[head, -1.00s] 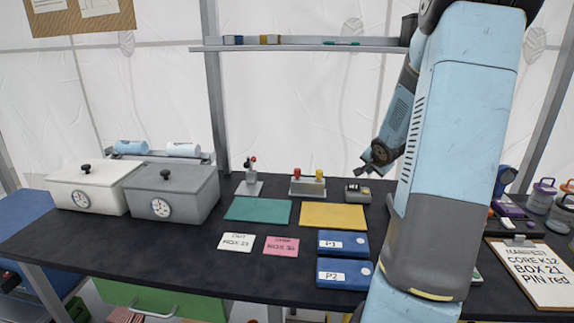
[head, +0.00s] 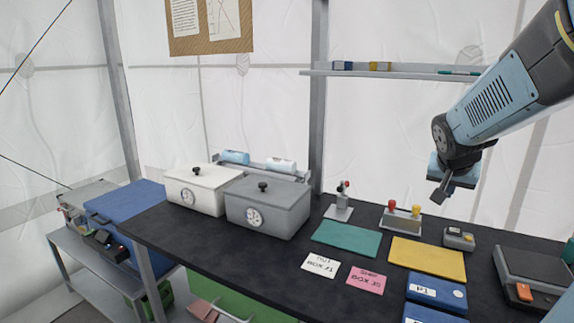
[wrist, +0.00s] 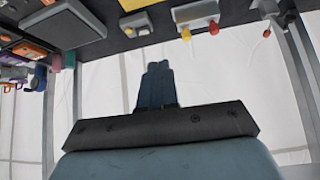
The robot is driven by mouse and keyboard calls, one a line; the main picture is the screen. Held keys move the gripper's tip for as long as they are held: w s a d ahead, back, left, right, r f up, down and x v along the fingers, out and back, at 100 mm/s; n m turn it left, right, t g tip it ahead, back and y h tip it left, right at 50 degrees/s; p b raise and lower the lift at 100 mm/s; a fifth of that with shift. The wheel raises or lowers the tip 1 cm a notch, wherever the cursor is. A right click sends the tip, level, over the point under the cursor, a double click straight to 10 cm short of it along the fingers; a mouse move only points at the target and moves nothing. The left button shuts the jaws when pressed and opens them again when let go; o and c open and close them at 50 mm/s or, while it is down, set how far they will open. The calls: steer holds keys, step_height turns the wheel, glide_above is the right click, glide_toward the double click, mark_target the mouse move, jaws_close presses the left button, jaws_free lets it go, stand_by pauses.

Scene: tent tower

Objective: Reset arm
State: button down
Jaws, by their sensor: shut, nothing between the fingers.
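My gripper (head: 441,193) hangs at the right of the head view, above the back of the black table (head: 282,262). It is shut and holds nothing. In the wrist view its closed fingers (wrist: 155,82) are pressed together in the middle, with the tent wall behind them. My arm comes in from the upper right of the head view. The small stand with red and yellow knobs (head: 402,226) is below and left of the gripper, and the small grey device (head: 459,239) is below it. Both are apart from the gripper.
A white box (head: 196,200) and a grey box (head: 262,225) stand at the table's left. Teal (head: 345,238) and yellow (head: 428,259) mats lie flat. A wall shelf (head: 400,73) runs left of my arm. A blue case (head: 128,205) sits on a side bench.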

steer(key=s+a+r+n+g+y, duration=0.1)
steer(key=s+a+n+y, duration=0.3)
steer(key=s+a, duration=0.9)
steer(key=s+r+n, duration=0.1)
steer(key=s+n, duration=0.1)
steer(key=s, duration=0.2)
steer(key=shift+a+n, duration=0.25)
steer(key=shift+n, duration=0.05)
steer(key=shift+w, duration=0.1)
stand_by(0.5)
